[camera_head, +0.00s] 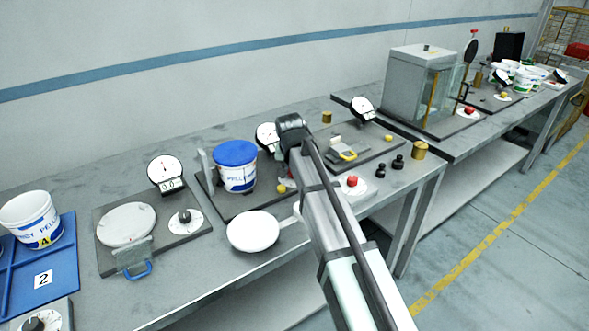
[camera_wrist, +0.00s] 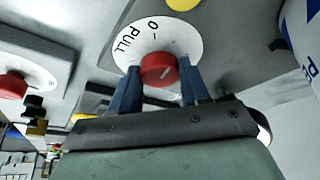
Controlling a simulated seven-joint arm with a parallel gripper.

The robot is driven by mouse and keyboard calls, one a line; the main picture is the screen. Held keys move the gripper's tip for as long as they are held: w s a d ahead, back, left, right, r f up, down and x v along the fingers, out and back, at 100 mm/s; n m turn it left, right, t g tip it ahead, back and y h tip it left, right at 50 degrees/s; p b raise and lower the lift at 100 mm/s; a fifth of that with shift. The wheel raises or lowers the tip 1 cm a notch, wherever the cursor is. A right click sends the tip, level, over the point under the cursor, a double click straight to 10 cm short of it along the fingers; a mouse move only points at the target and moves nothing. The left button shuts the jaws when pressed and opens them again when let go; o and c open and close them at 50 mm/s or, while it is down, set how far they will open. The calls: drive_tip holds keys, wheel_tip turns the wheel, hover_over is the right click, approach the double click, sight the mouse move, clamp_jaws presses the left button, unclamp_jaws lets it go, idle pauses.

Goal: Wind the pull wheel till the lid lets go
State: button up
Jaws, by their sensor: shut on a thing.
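The red pull wheel (camera_wrist: 158,69) sits on a white dial (camera_wrist: 175,36) marked "0" and "PULL" in the wrist view. A pale line shows on the wheel's face. My gripper (camera_wrist: 159,78) has its two blue fingers on either side of the wheel, shut on it. In the head view my arm hides the wheel and the fingers. The tub (camera_head: 237,178) stands upright on its station, with the blue lid (camera_head: 235,153) on top. Part of the tub (camera_wrist: 307,38) shows at the right of the wrist view.
A gauge (camera_head: 266,136) stands behind the tub. A round white plate (camera_head: 253,231) is in front of it. Another red knob (camera_head: 352,181) on a white dial is to the right of my arm. A scale (camera_head: 126,224) and an open tub (camera_head: 31,219) are to the left.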

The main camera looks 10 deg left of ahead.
drive_tip(key=m+h, duration=0.1)
drive_tip(key=m, duration=0.1)
drive_tip(key=m+h, duration=0.1)
drive_tip(key=m, duration=0.2)
drive_tip(key=shift+a+m, duration=0.2)
drive_tip(key=shift+m, duration=0.1)
idle(0.5)
drive_tip(key=o, duration=1.1)
drive_tip(key=shift+c, duration=0.2)
drive_tip(key=shift+r, duration=0.1)
drive_tip(key=v, duration=1.3)
drive_tip(key=shift+w+a+r, duration=0.15)
drive_tip(key=shift+w+r, duration=0.05)
drive_tip(key=shift+r, duration=0.2)
